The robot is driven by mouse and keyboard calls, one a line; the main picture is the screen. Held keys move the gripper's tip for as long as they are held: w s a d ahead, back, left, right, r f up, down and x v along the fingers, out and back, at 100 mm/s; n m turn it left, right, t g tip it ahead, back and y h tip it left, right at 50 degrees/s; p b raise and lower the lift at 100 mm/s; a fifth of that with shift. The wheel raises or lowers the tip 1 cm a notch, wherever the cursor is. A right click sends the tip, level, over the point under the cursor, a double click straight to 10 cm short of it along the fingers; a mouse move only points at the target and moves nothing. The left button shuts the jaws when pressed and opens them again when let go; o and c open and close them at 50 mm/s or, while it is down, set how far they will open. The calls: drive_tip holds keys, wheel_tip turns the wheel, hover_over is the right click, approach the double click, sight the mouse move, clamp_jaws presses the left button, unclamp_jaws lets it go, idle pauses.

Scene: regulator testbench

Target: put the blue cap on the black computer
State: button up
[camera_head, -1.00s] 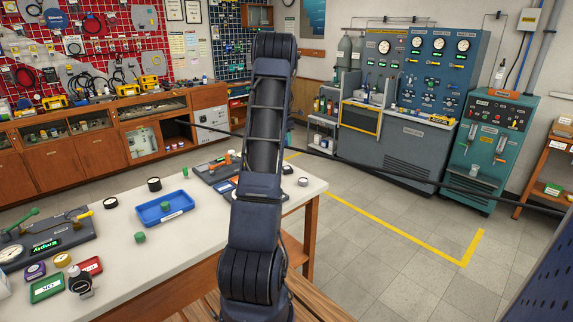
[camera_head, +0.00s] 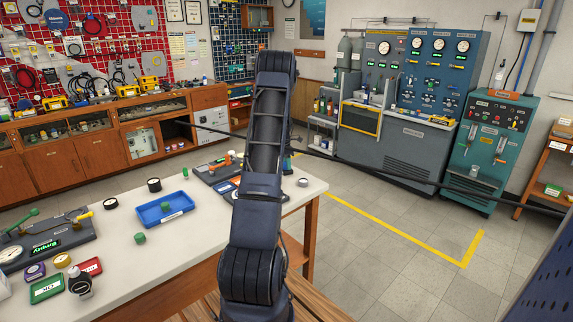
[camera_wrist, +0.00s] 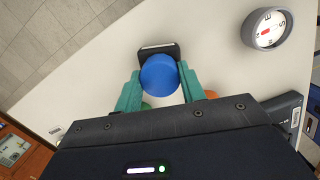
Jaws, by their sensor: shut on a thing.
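The round blue cap (camera_wrist: 160,77) is between the teal fingertips of my gripper (camera_wrist: 161,69) in the wrist view, and the fingers are shut on it. Just beyond the cap is a small dark, flat thing with a pale edge (camera_wrist: 158,47), probably the black computer. The cap covers its near part. I cannot tell whether the cap touches it or is above it. In the head view my arm hides the gripper and the cap.
A compass (camera_wrist: 267,28) lies on the white bench top (camera_wrist: 218,50). Bits of green and orange show beside the fingers. In the head view a blue tray (camera_head: 164,208), a green piece (camera_head: 139,238) and a gauge rig (camera_head: 45,240) stand on the bench's left part.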

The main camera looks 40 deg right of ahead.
drive_tip(key=shift+f, duration=0.1)
drive_tip(key=o, duration=0.9)
drive_tip(key=shift+o, duration=0.2)
wheel_tip(320, 180, up, 12)
drive_tip(key=a+f, duration=0.1)
drive_tip(key=w+a+r+m+t, duration=0.1)
drive_tip(key=a+r+m, duration=0.1)
drive_tip(key=a+r, duration=0.5)
drive_tip(key=w+a+r+m, duration=0.1)
drive_tip(key=a+r, duration=0.4)
drive_tip(key=a, duration=0.5)
drive_tip(key=s+a+r+m+t, duration=0.1)
drive_tip(key=s+a+r+m, duration=0.2)
drive_tip(key=a, duration=0.6)
drive_tip(key=s+a+r+m, duration=0.1)
drive_tip(key=s+a+r, duration=0.4)
drive_tip(key=a, duration=0.5)
drive_tip(key=s+a+m+t+y, duration=0.1)
drive_tip(key=s+a+m+t, duration=0.2)
drive_tip(key=s+a, duration=1.9)
drive_tip(key=s+m, duration=0.1)
drive_tip(key=m, duration=0.3)
drive_tip(key=shift+f+m, duration=0.3)
drive_tip(key=shift+m, duration=0.1)
